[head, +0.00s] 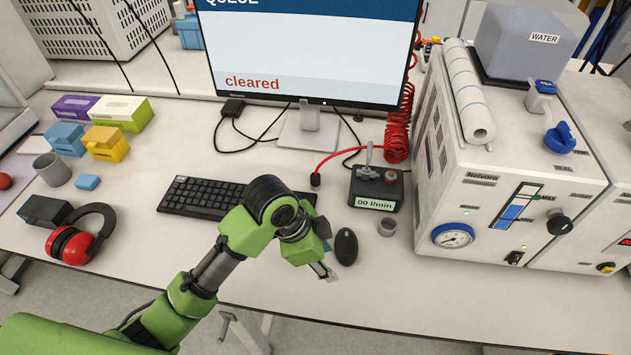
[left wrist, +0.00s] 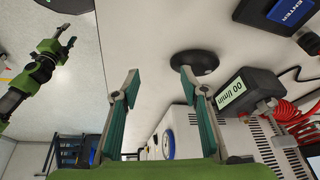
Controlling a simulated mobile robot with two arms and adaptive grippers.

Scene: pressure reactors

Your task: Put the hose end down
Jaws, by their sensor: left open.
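The red hose (head: 345,151) runs from a red coil (head: 398,125) beside the monitor to a dark hose end (head: 316,180). The hose end is on the desk, just left of the flow meter (head: 377,188) reading 00 l/min. My left gripper (head: 327,270) is above the desk near its front edge, beside the mouse and apart from the hose end. In the left wrist view its two fingers (left wrist: 160,76) are spread with nothing between them. My right gripper (left wrist: 67,39) shows in the left wrist view, its fingers apart and empty; it is outside the head view.
A black mouse (head: 346,247) lies close to my left gripper. The keyboard (head: 228,198) lies behind my arm. The white reactor cabinet (head: 460,190) blocks the right. The desk's front strip is clear.

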